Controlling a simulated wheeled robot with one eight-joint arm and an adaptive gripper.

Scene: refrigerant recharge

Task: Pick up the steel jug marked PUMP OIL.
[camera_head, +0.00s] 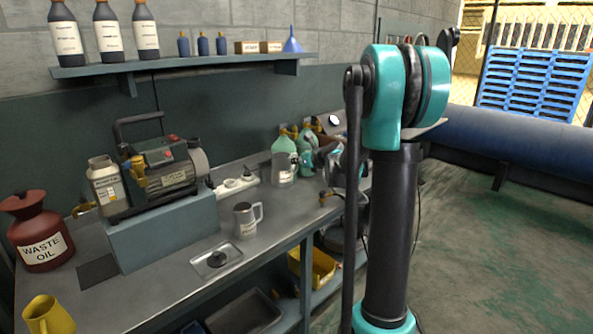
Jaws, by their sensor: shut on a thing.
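A steel jug (283,170) with a pale label stands out in front of the green bottles, toward the back of the bench. My gripper (298,164) is at its right side, shut on it; the fingers are small and partly hidden. A second steel jug (246,220) with a handle on its right and a label stands upright on the bench nearer the front, apart from my gripper. Both labels are too small to read surely, so I cannot tell which says PUMP OIL. I cannot tell whether the held jug touches the bench.
A vacuum pump (167,168) stands on a grey-blue block. A red WASTE OIL can (40,238) and a yellow jug (48,316) are at left. A shallow plate (217,262) lies near the bench's front edge.

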